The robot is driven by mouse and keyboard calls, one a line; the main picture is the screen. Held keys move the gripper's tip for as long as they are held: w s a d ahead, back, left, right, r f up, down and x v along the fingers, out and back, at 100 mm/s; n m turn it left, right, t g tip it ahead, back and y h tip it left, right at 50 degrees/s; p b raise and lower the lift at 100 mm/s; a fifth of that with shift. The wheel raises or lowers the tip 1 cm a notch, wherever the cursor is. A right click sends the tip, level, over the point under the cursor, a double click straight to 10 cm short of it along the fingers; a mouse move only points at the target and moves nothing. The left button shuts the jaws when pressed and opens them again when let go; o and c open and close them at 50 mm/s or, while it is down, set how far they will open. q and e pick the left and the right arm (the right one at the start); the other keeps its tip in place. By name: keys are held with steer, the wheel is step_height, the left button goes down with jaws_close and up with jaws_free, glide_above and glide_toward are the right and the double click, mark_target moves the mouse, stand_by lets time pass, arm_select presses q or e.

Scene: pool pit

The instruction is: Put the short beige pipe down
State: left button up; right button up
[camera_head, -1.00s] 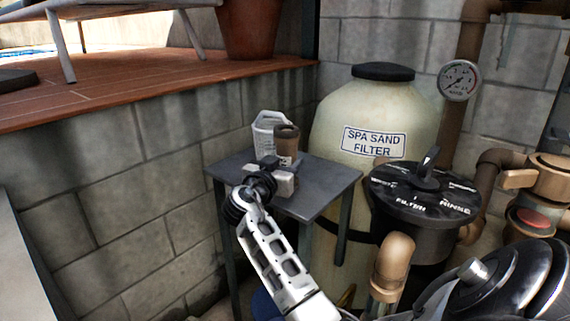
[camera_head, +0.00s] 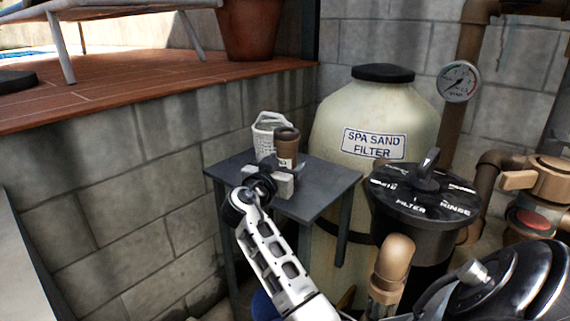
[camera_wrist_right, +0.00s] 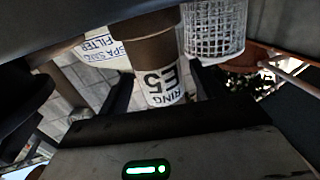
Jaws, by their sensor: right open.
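A short pipe (camera_head: 287,149), brown in this light with a pale label, stands upright on the small grey table (camera_head: 325,180). In the right wrist view the pipe (camera_wrist_right: 152,55) shows large and close, its label partly reading "RING E5". My right gripper (camera_head: 283,181) is open, at the table's near side, with the pipe just beyond its pale front part. In the head view its fingers cover the pipe's lower end, so I cannot tell whether they touch it. My left gripper is not in view.
A white basket (camera_head: 267,135) stands behind the pipe on the table; it also shows in the wrist view (camera_wrist_right: 214,28). The spa sand filter (camera_head: 385,110) and black valve (camera_head: 420,190) stand to the right. The table's right part is clear.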

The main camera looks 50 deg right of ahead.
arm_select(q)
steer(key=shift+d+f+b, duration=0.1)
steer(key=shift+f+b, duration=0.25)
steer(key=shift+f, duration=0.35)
arm_select(e)
steer(key=v, duration=1.1)
steer(key=shift+a, duration=0.4)
steer(key=shift+s+f, duration=0.1)
